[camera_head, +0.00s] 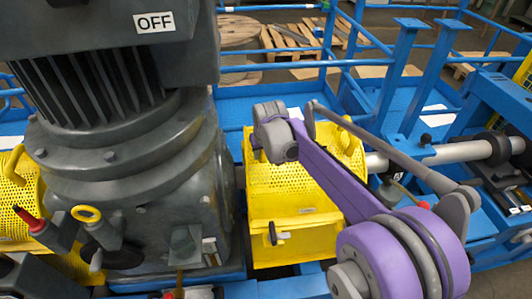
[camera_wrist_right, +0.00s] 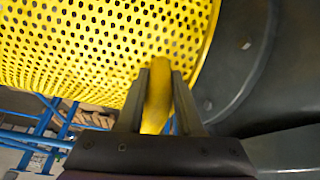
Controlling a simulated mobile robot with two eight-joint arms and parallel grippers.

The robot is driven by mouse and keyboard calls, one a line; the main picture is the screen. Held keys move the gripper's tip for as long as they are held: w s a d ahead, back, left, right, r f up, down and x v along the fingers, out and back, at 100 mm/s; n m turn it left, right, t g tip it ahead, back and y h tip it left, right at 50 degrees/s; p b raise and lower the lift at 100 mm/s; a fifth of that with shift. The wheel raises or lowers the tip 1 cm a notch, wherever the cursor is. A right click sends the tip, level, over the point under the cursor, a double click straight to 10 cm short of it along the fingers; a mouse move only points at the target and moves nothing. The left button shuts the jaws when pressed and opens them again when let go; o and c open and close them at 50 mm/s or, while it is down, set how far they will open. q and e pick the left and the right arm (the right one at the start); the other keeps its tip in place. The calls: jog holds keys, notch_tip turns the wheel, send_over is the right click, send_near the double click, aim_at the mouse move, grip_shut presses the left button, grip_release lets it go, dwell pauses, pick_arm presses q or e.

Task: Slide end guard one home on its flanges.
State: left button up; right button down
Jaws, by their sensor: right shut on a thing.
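A yellow perforated guard (camera_head: 290,185) stands in the middle of the head view, just right of the big grey gear motor (camera_head: 125,190). I take it to be end guard one. My right arm crosses in front of it, and the fingers are hard to make out there. In the right wrist view my right gripper (camera_wrist_right: 157,100) is shut on a yellow handle (camera_wrist_right: 157,78) of the perforated guard (camera_wrist_right: 90,45). The dark motor housing (camera_wrist_right: 245,60) is close on the right. The flanges cannot be made out. My left gripper is not in view.
Another yellow perforated guard (camera_head: 22,195) is at the left, beyond the motor. A steel shaft (camera_head: 455,153) runs to the right. Blue posts (camera_head: 398,75) and railings stand behind.

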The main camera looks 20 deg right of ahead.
jog(key=shift+w+a, duration=0.15)
jog(key=shift+a, duration=0.3)
jog(key=shift+c, duration=2.4)
grip_release()
jog(key=shift+r, duration=0.15)
jog(key=d+v, duration=0.1)
jog(key=v, duration=1)
jog(key=s+a+f, duration=0.4)
jog(key=s+f, duration=0.3)
jog(key=s, duration=0.5)
jog(key=s+a+f+n+t+y, duration=0.1)
jog(key=s+a+f, duration=0.3)
jog(key=s+f, duration=0.4)
jog(key=s, duration=0.4)
jog(key=shift+f, duration=0.35)
